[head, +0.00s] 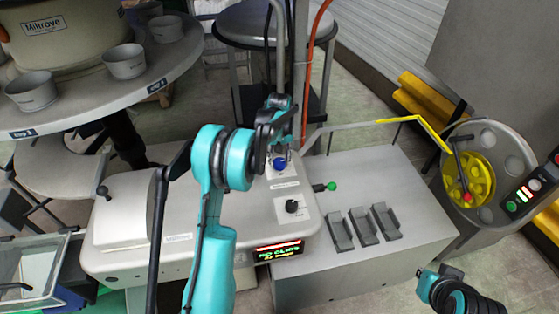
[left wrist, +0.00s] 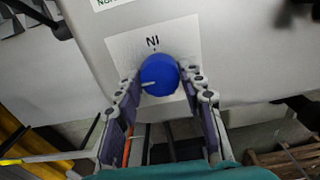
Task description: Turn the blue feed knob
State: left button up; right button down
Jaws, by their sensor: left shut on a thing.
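The blue feed knob (head: 280,163) sits on top of the white machine (head: 120,240), near its back right. In the left wrist view the round blue knob (left wrist: 160,74) has a white line pointing left. A plate behind it carries a label reading "NI" and a short tick above the knob. My left gripper (left wrist: 162,80) has one finger on each side of the knob and is shut on it. In the head view my left gripper (head: 281,140) reaches over the knob from behind. My right gripper (head: 440,283) is at the lower right, away from the knob; its fingers are unclear.
A black knob (head: 292,206) and a green-tipped lever (head: 325,187) are near the blue knob. A lit display (head: 278,251) is on the machine's front. A grey bench (head: 375,170) with several small trays stands to the right, before a yellow wheel (head: 470,178). An orange hose (head: 310,70) rises behind.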

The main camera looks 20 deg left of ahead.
aim_at(280, 161)
pick_arm(q)
jog(key=m, duration=0.4)
jog(key=shift+m, duration=0.3)
jog(key=m, duration=0.4)
jog(key=shift+m, duration=0.3)
jog(key=m, duration=0.4)
jog(key=shift+m+b, duration=0.3)
jog(key=shift+m, duration=1.9)
jog(key=o, duration=1.2)
jog(key=shift+c, duration=0.2)
jog(key=shift+r, duration=0.1)
notch_tip(280, 161, up, 12)
